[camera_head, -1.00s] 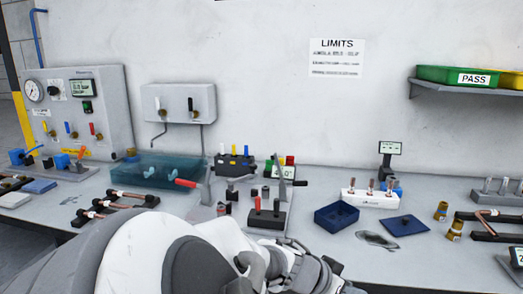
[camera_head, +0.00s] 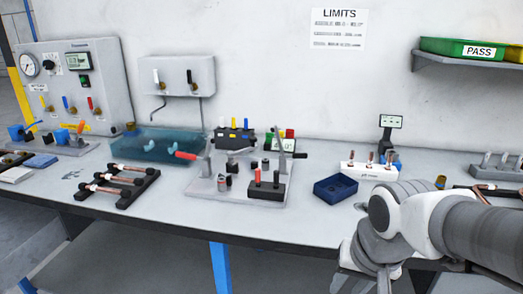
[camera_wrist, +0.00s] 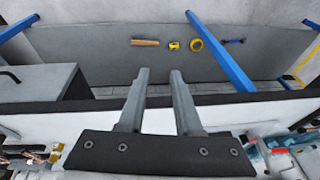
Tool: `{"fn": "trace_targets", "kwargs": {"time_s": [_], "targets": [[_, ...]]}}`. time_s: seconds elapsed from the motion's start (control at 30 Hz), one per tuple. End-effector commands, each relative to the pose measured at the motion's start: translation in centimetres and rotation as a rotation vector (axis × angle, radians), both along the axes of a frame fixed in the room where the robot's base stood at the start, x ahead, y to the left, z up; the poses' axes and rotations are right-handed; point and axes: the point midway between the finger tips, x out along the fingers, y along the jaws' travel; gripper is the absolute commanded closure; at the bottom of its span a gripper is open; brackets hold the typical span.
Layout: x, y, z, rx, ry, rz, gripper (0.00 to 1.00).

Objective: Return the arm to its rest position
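My arm is folded at the right of the head view, its grey and white links in front of the bench's right part. My gripper (camera_wrist: 160,76) shows in the wrist view with its two grey fingers apart and nothing between them. Its fingers cannot be made out clearly in the head view. Copper tubes (camera_head: 118,179) lie on a black rack at the bench's left. The arm hides part of the bench's right side.
The bench (camera_head: 300,222) has a bare front strip. A dark blue tray (camera_head: 335,187) sits close left of my arm. A white tube holder (camera_head: 367,172) stands behind. The wrist view shows blue legs (camera_wrist: 220,52) and small tools, including a yellow ring (camera_wrist: 196,44), on a grey surface.

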Motion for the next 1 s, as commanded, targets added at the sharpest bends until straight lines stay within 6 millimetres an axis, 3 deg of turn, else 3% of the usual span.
{"fn": "trace_targets", "kwargs": {"time_s": [0.1,0.4,0.8,1.0], "targets": [[-1.3,0.0,2.6,-0.017,-0.088,0.076,0.67],[-4.1,0.6,6.4,-0.146,-0.231,0.235,0.67],[-3.9,0.7,15.7,-0.142,-0.224,0.242,0.67],[-3.9,0.7,19.1,-0.142,-0.223,0.242,0.67]]}}
